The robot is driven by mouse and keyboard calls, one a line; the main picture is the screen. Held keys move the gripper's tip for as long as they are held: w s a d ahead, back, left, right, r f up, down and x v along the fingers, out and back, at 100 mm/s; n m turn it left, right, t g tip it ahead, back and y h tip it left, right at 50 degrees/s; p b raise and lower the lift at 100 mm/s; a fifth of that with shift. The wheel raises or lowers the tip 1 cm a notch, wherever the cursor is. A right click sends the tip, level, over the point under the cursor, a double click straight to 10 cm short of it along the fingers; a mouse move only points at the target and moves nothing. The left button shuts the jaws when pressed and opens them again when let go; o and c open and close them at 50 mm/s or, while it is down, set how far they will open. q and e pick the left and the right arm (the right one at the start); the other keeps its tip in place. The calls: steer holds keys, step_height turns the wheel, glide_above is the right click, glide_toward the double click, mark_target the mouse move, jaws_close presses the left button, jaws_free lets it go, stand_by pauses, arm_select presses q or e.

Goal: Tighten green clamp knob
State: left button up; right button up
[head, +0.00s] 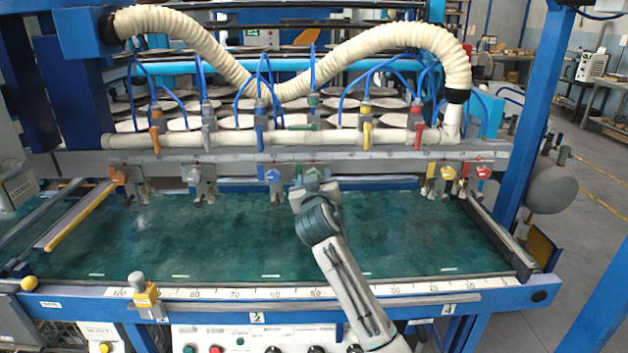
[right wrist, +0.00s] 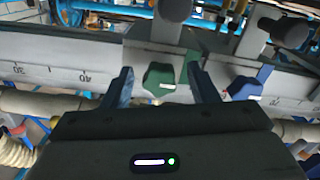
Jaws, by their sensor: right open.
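The green clamp knob (head: 311,172) sits on the rail of the machine, just beyond my right gripper (head: 314,188), which hides part of its clamp in the head view. In the right wrist view the green knob (right wrist: 160,79) is between the two fingertips of my right gripper (right wrist: 163,86). The fingers are apart, with a visible gap on the left side of the knob; the right finger is close to it, and I cannot tell whether it touches. My left gripper is not in view.
A blue clamp knob (head: 273,175) is beside the green one, and it also shows in the right wrist view (right wrist: 250,83). Red (head: 484,172), yellow (head: 447,173) and orange (head: 118,177) knobs sit farther along the rail. The green bed (head: 180,235) below is clear.

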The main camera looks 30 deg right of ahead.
steer(key=shift+s, duration=0.1)
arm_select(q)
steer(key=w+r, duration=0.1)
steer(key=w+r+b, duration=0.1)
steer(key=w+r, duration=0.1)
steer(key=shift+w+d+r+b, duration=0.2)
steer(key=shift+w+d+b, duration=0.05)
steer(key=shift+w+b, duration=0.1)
arm_select(e)
steer(key=v, duration=1)
steer(key=shift+s+a, duration=0.25)
steer(key=shift+a, duration=0.05)
